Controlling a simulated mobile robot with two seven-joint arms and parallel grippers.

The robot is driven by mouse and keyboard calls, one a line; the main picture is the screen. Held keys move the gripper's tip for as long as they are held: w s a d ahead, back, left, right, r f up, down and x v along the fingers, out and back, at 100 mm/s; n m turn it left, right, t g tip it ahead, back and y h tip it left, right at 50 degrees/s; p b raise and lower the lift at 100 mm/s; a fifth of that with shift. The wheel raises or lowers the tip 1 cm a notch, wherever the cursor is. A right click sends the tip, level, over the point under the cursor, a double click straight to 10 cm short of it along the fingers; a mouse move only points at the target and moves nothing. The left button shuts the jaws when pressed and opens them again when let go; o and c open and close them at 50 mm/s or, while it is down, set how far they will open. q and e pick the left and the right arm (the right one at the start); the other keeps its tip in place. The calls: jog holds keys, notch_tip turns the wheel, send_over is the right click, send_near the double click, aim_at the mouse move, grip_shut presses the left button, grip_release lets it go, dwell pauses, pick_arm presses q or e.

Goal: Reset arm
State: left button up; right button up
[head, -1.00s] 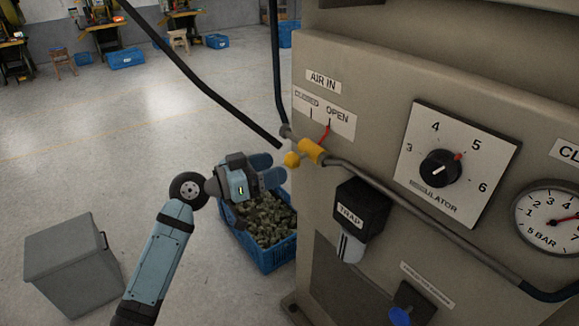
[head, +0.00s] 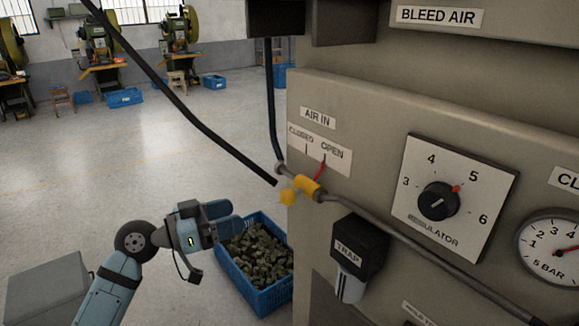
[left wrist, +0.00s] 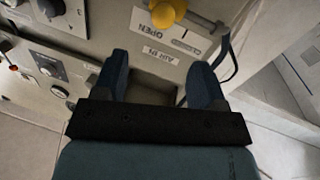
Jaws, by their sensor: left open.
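My left arm comes in from the lower left of the head view. Its gripper (head: 228,222) is open and empty, left of the machine panel (head: 370,125) and in front of the blue crate. The yellow air valve (head: 307,187) is up and to the right of it, apart from the fingers, with its red pointer by the OPEN label. In the left wrist view the two blue fingers (left wrist: 160,82) are spread, with the panel beyond them. A yellow knob (left wrist: 163,14) shows at the top there. My right gripper is not in view.
A blue crate (head: 283,301) full of dark pieces stands on the floor beside the machine. A grey bin (head: 45,290) is at lower left. A black trap (head: 358,247) and a pipe (head: 420,245) stick out from the panel. Open floor lies to the left.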

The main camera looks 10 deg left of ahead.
pick_arm(q)
jog(key=s+d+f+n+y+p, duration=0.1)
jog(key=s+f+n+y+p, duration=0.25)
jog(key=f, duration=0.55)
jog(key=s+f+n+y+p, duration=0.2)
jog(key=s+f+y, duration=0.15)
jog(key=f, duration=0.55)
jog(key=s+d+f+y+p, duration=0.3)
jog(key=s+f, duration=0.7)
jog(key=s, duration=0.4)
jog(key=shift+d+f+g, duration=0.35)
jog(key=shift+d+g, duration=0.05)
jog(key=shift+d, duration=0.1)
jog(key=shift+m, duration=0.25)
jog(key=shift+s, duration=0.1)
